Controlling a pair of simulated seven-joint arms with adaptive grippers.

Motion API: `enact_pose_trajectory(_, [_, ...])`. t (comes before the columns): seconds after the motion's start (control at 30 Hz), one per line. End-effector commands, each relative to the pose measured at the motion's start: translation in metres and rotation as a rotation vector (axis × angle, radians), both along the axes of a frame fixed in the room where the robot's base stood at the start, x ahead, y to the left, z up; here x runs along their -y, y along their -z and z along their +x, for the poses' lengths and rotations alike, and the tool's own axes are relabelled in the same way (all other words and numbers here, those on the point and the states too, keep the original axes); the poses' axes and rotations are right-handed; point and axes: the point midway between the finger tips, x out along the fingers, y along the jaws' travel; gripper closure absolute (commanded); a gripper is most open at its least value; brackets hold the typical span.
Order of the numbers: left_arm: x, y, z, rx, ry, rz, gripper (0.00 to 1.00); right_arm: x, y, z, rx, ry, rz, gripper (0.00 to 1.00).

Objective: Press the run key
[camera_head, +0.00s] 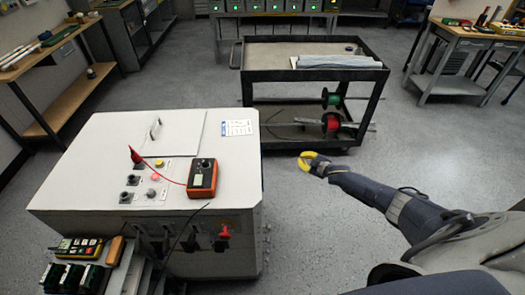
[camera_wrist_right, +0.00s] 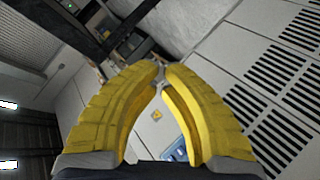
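A pale grey cabinet (camera_head: 95,140) stands at left, with a small control panel on its top. On the panel are a yellow button (camera_head: 159,163), a pinkish-red button (camera_head: 155,177) and several dark knobs (camera_head: 133,180). No lettering is readable, so I cannot tell which control is the run key. An orange meter (camera_head: 202,178) lies beside the panel. My right gripper (camera_head: 311,162) has yellow fingers and hangs right of the cabinet, apart from it. In the right wrist view its fingertips (camera_wrist_right: 162,72) almost meet, with nothing held between them. My left gripper is not in view.
A handheld keypad (camera_head: 78,248) lies on a rack at the cabinet's front left. A red probe (camera_head: 135,155) with a red lead lies near the panel. A black cart (camera_head: 270,50) with cable spools stands behind. The floor between cabinet and right arm is clear.

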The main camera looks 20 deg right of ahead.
Motion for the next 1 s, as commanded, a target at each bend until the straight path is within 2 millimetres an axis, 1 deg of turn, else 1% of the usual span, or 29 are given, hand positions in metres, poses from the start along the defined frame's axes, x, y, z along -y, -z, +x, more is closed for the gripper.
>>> enact_pose_trajectory(0.03, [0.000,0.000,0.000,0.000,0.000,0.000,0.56,0.002,-0.021,0.009,0.027,-0.030,0.005,1.00])
enact_pose_trajectory(0.1, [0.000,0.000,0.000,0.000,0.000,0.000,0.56,-0.001,-0.045,0.018,0.057,-0.077,0.024,1.00])
enact_pose_trajectory(0.17, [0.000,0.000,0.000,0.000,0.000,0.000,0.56,-0.006,-0.065,0.022,0.079,-0.124,0.047,1.00])
enact_pose_trajectory(0.2, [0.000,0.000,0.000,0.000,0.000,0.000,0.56,-0.012,-0.076,0.023,0.088,-0.159,0.070,1.00])
enact_pose_trajectory(0.27, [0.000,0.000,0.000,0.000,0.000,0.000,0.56,-0.023,-0.087,0.019,0.094,-0.211,0.113,1.00])
enact_pose_trajectory(0.33, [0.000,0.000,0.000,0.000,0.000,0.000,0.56,-0.040,-0.089,0.011,0.087,-0.261,0.170,1.00])
enact_pose_trajectory(0.4, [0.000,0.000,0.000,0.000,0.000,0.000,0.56,-0.054,-0.092,0.007,0.086,-0.292,0.218,1.00])
enact_pose_trajectory(0.5, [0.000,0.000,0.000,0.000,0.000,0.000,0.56,-0.067,-0.099,0.004,0.087,-0.320,0.280,1.00])
enact_pose_trajectory(0.7, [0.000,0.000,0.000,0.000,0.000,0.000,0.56,-0.074,-0.104,0.001,0.083,-0.334,0.349,1.00])
enact_pose_trajectory(1.0, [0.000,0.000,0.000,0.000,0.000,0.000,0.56,-0.074,-0.104,0.001,0.081,-0.330,0.354,1.00])
